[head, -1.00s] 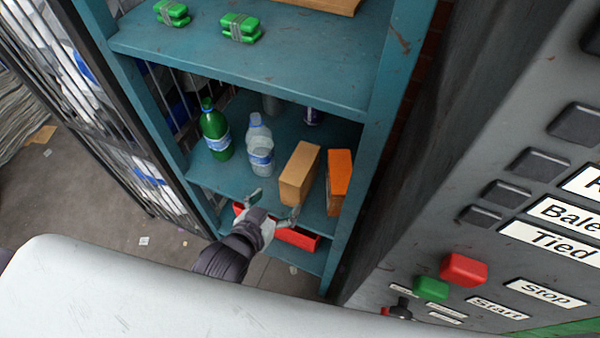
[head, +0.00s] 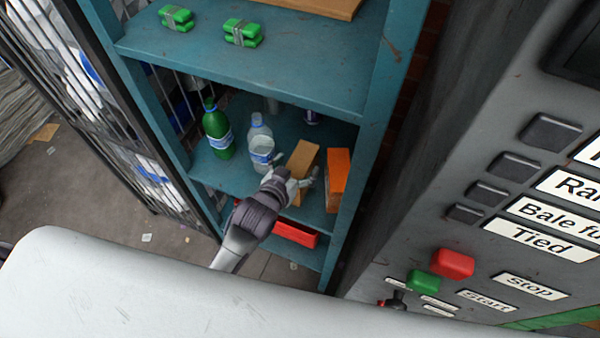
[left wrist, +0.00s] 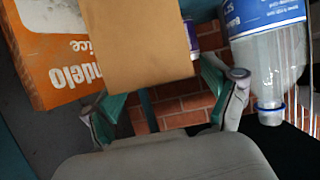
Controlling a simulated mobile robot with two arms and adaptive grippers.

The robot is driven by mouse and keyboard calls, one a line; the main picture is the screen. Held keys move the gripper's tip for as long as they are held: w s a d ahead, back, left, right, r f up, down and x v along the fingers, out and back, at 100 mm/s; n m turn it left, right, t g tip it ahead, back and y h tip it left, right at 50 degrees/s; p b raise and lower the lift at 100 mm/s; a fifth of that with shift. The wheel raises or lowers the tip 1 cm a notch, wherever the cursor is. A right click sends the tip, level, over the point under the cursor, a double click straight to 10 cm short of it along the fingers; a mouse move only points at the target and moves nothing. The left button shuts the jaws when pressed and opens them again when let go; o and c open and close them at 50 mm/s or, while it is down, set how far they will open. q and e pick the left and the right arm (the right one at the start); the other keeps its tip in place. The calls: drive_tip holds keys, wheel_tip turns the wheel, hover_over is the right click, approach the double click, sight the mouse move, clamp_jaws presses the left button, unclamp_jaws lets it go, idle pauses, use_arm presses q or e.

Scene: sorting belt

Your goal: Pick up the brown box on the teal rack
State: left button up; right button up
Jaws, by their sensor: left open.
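The brown box (head: 304,157) stands on the middle shelf of the teal rack (head: 235,180), between a clear bottle and an orange box. My left gripper (head: 294,178) is open right in front of it, hiding its lower part in the head view. In the left wrist view the brown box (left wrist: 138,45) fills the upper middle, and the open fingers (left wrist: 165,108) show at either side of its near end. Whether the fingers touch it I cannot tell. My right gripper is not in view.
The orange box (head: 338,178) stands close on the right. The clear bottle (head: 261,146) is close on the left, with a green bottle (head: 216,132) beyond it. A red thing (head: 296,233) lies on the shelf below. Green bundles (head: 242,33) sit on the shelf above.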

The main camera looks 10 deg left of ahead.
use_arm(q)
drive_tip(key=x, duration=0.2)
drive_tip(key=shift+w+f, duration=0.15)
drive_tip(key=shift+w, duration=0.1)
drive_tip(key=shift+c, duration=1.1)
drive_tip(key=c, duration=0.8)
drive_tip(key=shift+c, duration=0.2)
